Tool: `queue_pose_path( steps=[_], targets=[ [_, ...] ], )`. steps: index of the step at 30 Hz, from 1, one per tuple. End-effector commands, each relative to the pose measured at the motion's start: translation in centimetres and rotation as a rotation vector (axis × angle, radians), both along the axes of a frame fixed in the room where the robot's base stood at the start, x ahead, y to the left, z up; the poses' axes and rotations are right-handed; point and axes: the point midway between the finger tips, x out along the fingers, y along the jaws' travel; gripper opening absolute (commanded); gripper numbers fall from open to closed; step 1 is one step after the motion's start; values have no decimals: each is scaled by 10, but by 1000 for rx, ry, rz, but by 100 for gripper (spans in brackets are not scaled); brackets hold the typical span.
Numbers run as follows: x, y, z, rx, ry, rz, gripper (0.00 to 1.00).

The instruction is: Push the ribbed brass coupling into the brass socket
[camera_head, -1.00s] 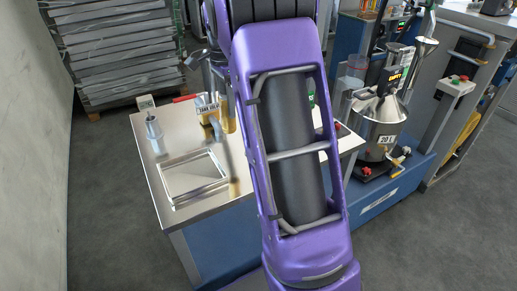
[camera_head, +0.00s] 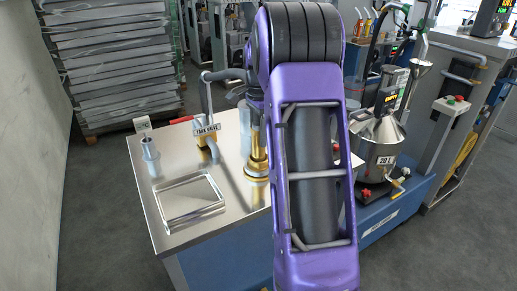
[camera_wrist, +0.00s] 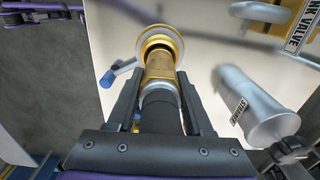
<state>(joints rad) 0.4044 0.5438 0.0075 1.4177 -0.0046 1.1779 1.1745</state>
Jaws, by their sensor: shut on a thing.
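In the wrist view my gripper (camera_wrist: 160,112) is shut on the ribbed brass coupling (camera_wrist: 160,72), with a dark hose-like part behind it between the jaws. The coupling points away from the wrist, in line with the round brass socket (camera_wrist: 160,37), which has a pale rim. The coupling covers part of the socket, so I cannot tell whether they touch or how deep it sits. In the head view, brass parts of the socket (camera_head: 257,170) stand upright on the bench, just left of my arm. My arm hides most of the gripper there.
A blue-tipped lever (camera_wrist: 118,72) is close left of the socket. A grey labelled cylinder (camera_wrist: 257,106) stands to the right. The steel bench (camera_head: 180,150) also carries a tank valve (camera_head: 210,150) and a shallow tray (camera_head: 190,198). A steel vessel (camera_head: 380,150) stands right.

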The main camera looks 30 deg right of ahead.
Motion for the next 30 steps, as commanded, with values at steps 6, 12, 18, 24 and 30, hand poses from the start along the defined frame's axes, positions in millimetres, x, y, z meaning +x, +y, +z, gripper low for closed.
queue_pose_path(
  steps=[6, 12, 18, 24, 30],
  targets=[
    [0, 0, -35, 2, 1, 0, 0],
    [0, 0, -40, 0, -1, 0, 0],
    [0, 0, -41, 0, -1, 0, 0],
    [0, 1, -44, 1, 1, 0, 71],
    [0, 1, -44, 1, 2, 0, 81]
  ],
)
